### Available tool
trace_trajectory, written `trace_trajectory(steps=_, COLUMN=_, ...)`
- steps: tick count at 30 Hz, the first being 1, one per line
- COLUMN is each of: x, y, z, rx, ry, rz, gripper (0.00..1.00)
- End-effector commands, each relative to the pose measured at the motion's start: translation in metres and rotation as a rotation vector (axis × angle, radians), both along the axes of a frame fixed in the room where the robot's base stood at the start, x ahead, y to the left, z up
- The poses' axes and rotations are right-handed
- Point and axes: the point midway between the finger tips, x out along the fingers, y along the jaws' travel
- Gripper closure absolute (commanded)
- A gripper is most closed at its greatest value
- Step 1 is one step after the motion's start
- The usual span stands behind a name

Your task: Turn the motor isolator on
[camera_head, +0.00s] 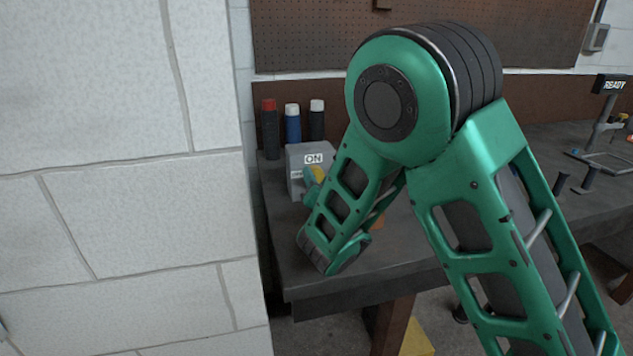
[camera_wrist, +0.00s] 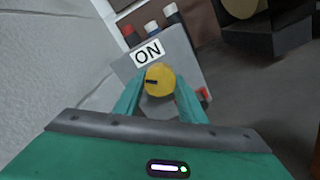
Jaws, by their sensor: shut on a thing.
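The motor isolator is a grey box (camera_head: 297,155) at the far left end of the bench, with a white ON label (camera_head: 313,159) near its top. It also shows in the wrist view (camera_wrist: 185,62). Its round yellow knob (camera_wrist: 160,77) has a short black mark on its left side, roughly level in the picture, while the ON label lies above it. My gripper (camera_wrist: 158,88) is shut on the knob, with one teal finger on each side. In the head view the knob (camera_head: 319,174) is partly hidden by my gripper (camera_head: 312,182) and arm.
Three bottles with red (camera_head: 269,105), white and pale caps stand behind the box. A white block wall (camera_head: 120,200) rises close on the left. A small red part (camera_wrist: 203,93) shows at the box's right edge. A stand with a READY sign (camera_head: 611,84) is far right.

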Motion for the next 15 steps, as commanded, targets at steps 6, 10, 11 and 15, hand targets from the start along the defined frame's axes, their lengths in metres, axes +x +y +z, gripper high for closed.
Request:
trace_trajectory(steps=6, x=0.0008, y=-0.0032, z=-0.0003, rx=0.192, ry=0.057, rz=-0.007, gripper=0.86)
trace_trajectory(steps=10, x=0.0007, y=-0.0028, z=-0.0004, rx=0.311, ry=0.091, rz=-0.006, gripper=0.86)
trace_trajectory(steps=11, x=0.0006, y=-0.0027, z=-0.0004, rx=0.339, ry=0.099, rz=-0.005, gripper=0.86)
trace_trajectory(steps=15, x=0.0009, y=-0.0032, z=-0.0004, rx=0.466, ry=0.136, rz=-0.007, gripper=0.86)
